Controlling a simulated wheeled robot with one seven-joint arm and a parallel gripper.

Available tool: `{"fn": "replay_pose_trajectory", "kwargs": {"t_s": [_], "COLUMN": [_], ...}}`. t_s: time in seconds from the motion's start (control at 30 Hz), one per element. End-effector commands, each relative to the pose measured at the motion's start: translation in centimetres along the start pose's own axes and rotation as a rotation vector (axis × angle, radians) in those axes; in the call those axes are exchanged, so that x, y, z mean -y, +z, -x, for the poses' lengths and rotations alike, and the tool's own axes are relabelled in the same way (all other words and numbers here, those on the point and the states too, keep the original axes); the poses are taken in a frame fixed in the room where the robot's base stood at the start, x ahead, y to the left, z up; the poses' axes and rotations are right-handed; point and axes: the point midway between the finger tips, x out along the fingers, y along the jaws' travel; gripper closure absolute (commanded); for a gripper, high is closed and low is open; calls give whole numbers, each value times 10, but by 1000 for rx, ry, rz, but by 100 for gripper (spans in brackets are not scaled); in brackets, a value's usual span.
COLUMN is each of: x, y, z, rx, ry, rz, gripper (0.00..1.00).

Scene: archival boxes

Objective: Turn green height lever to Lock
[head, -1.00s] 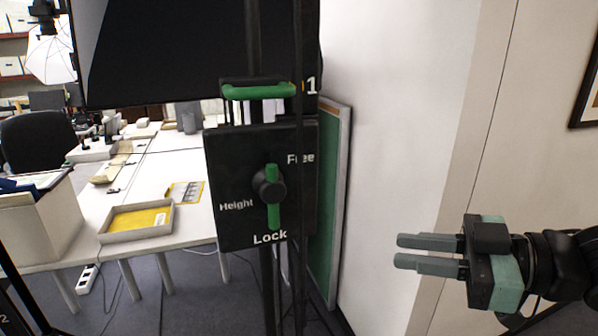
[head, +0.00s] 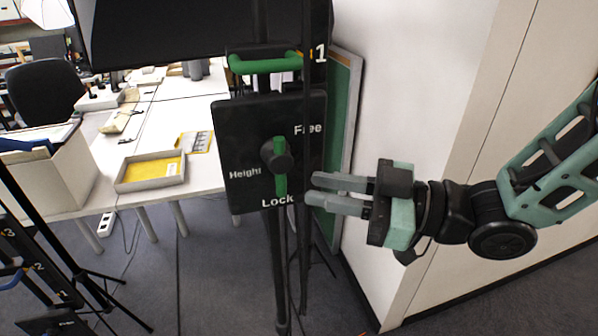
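The green height lever (head: 280,180) sits on a round black knob on a black panel (head: 245,145) in the head view. It stands nearly vertical, with its long end pointing down towards the word Lock. Free is printed at the upper right of the panel and Height at the left. My gripper (head: 313,190) is to the right of the lever, with its tips by the panel's right edge. The fingers are a little apart with nothing between them. I see a gap in the picture between fingertips and lever; whether the tips touch the panel I cannot tell.
A green horizontal handle (head: 264,64) is above the panel, below a dark screen. Black upright poles stand around the panel. A green board (head: 335,130) leans against the white wall behind. Tables with a yellow-bottomed tray (head: 150,172) are at left. A tripod stands at lower left.

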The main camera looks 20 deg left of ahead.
Motion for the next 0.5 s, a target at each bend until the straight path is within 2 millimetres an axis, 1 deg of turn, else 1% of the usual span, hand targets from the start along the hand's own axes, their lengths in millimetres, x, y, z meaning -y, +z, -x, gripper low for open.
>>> {"fn": "replay_pose_trajectory", "kwargs": {"t_s": [0.03, 0.2, 0.33, 0.5], "x": [1, 0, 0, 0], "y": [-3, -2, -1, 0], "z": [-10, -32, -41, -44], "rx": [-1, 0, 0, 0], "ry": [-4, -2, -1, 1], "rz": [-3, -2, -1, 0], "gripper": [78, 78, 78, 78]}}
